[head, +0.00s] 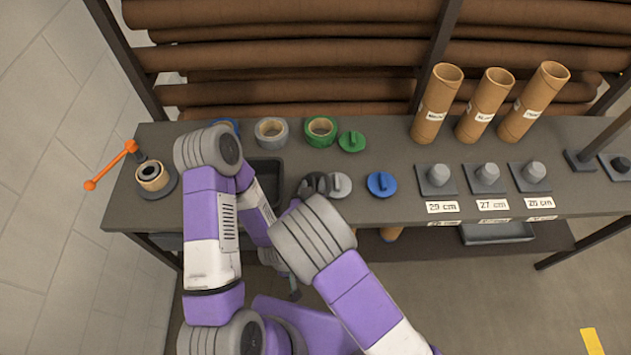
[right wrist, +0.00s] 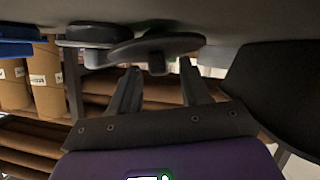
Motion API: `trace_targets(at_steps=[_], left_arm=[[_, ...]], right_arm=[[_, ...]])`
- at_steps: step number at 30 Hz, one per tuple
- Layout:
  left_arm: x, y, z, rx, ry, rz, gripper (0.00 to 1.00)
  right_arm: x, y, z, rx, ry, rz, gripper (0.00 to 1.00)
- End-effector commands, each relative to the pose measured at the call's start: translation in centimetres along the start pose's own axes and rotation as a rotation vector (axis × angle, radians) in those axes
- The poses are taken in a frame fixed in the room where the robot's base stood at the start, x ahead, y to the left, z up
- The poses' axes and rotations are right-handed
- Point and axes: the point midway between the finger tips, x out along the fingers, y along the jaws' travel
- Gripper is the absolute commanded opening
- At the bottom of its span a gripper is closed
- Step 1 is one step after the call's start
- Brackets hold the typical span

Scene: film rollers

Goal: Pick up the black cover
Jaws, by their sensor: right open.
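The black cover (head: 315,183) is a dark round disc with a raised grip, on the table's front part, partly hidden by my right arm in the head view. In the right wrist view, which looks upside down, the black cover (right wrist: 178,45) has its grip between the fingertips of my right gripper (right wrist: 160,72). The fingers are open, one on each side of the grip, with gaps showing. In the head view my right gripper is mostly hidden behind its arm. My left gripper (head: 294,290) shows only as a small dark tip below the table edge; its opening is unclear.
A grey cover (head: 340,187) lies close beside the black one, then a blue cover (head: 381,184). A green cover (head: 351,141) and tape rolls stand behind. A dark tray (head: 267,168) is to the left. Cardboard tubes (head: 436,105) stand at the back right.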

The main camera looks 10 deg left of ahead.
Motion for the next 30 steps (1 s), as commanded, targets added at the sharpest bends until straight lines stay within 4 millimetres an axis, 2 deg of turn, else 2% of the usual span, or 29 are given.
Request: trace_targets(at_steps=[5, 14, 24, 26, 30], left_arm=[[0.0, 0.0, 0.1, 0.000, -0.001, 0.000, 0.41], [0.0, 0.0, 0.0, 0.000, -0.001, 0.000, 0.41], [-0.1, 0.0, 0.0, 0.000, -0.001, 0.000, 0.41], [-0.2, 0.1, 0.0, 0.000, -0.001, 0.000, 0.41], [-0.7, 0.3, 0.1, 0.000, -0.001, 0.000, 0.41]], right_arm=[[0.0, -0.1, -0.1, 0.000, 0.000, -0.002, 0.47], [-0.1, -0.1, 0.0, 0.000, 0.000, -0.002, 0.01], [-0.1, 0.0, -0.2, 0.000, 0.000, -0.002, 0.00], [-0.3, 0.1, -0.6, 0.000, 0.000, -0.002, 0.00], [-1.1, 0.6, -2.7, 0.003, 0.003, -0.003, 0.00]])
